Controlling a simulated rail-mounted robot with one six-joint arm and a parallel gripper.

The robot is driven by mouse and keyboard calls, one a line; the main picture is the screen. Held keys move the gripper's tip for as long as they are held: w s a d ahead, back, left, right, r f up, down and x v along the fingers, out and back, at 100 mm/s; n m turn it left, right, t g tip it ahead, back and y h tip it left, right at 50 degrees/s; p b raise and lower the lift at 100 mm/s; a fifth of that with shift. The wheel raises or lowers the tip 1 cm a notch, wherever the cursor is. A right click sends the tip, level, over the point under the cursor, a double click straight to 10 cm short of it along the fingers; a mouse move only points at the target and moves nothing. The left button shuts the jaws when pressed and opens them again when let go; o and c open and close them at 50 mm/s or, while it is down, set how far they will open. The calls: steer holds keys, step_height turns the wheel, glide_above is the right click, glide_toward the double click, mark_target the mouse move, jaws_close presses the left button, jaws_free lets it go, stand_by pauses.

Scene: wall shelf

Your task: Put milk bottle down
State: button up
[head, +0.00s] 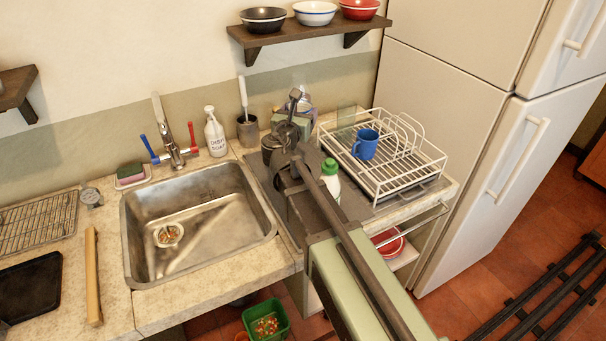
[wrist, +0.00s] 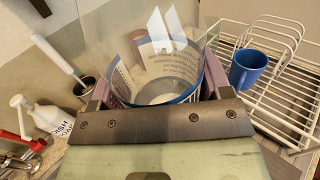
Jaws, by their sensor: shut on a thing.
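My gripper (wrist: 160,92) is shut on a clear, round container with white and blue print and a blue ring (wrist: 165,98). I take it to be the milk bottle, though its lettering is not readable. The finger pads press on its two sides. In the head view only a small whitish part of it (head: 307,98) shows past my arm, so its height above the counter is unclear. A white bottle with a green cap (head: 330,172) stands on the grey mat (head: 378,208), partly hidden by my arm and apart from the gripper.
A white dish rack (head: 420,160) with a blue mug (head: 365,144) is right of my gripper. A utensil cup (head: 248,130), a soap bottle (head: 215,135) and the sink (head: 200,215) are on the left. A shelf with bowls (head: 310,33) hangs above.

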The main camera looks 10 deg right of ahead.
step_height(320, 180, down, 19)
steer(key=b, duration=1.6)
steer(key=shift+r+b, duration=0.15)
steer(key=shift+b, duration=0.25)
steer(key=shift+d+r, duration=0.1)
steer(key=shift+r, duration=0.15)
steer(key=shift+f, duration=0.15)
steer(key=o, duration=1.2)
steer(key=shift+o, duration=0.2)
steer(key=shift+s+r+p, duration=0.15)
steer(key=shift+r+p, duration=0.05)
steer(key=shift+p, duration=0.1)
steer(key=v, duration=1.1)
steer(key=shift+s+a+f, duration=0.1)
steer(key=shift+s+a, duration=0.2)
